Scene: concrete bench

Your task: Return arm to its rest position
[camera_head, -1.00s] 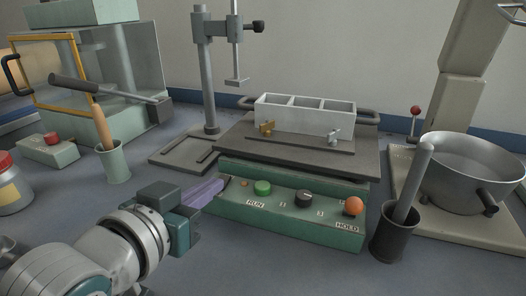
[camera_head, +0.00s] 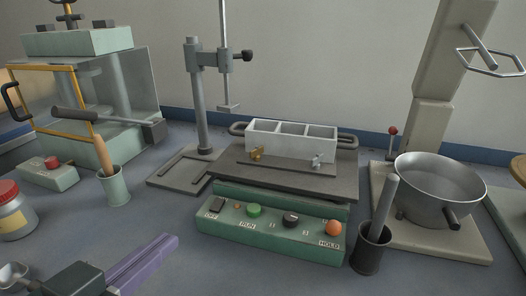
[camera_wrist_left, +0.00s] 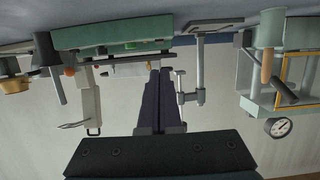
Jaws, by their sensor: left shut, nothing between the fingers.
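My left gripper (camera_head: 143,263) comes in at the lower left of the head view, with purple fingers over the bench to the left of the green control box (camera_head: 272,239). Its fingers are together and hold nothing. In the left wrist view the dark purple fingers (camera_wrist_left: 160,72) point straight out, side by side, and the scene appears upside down. The gripper is clear of the box and its buttons. The rest of my left arm is mostly outside the head view. My right gripper is not in view.
The control box has a green button (camera_head: 254,210) and an orange knob (camera_head: 333,228). A grey mold (camera_head: 291,141) sits on the plate behind. A green cup (camera_head: 115,189) with a mallet and a yellow-labelled jar (camera_head: 14,215) stand left. A dark cup (camera_head: 369,252) and mixing bowl (camera_head: 440,190) stand right.

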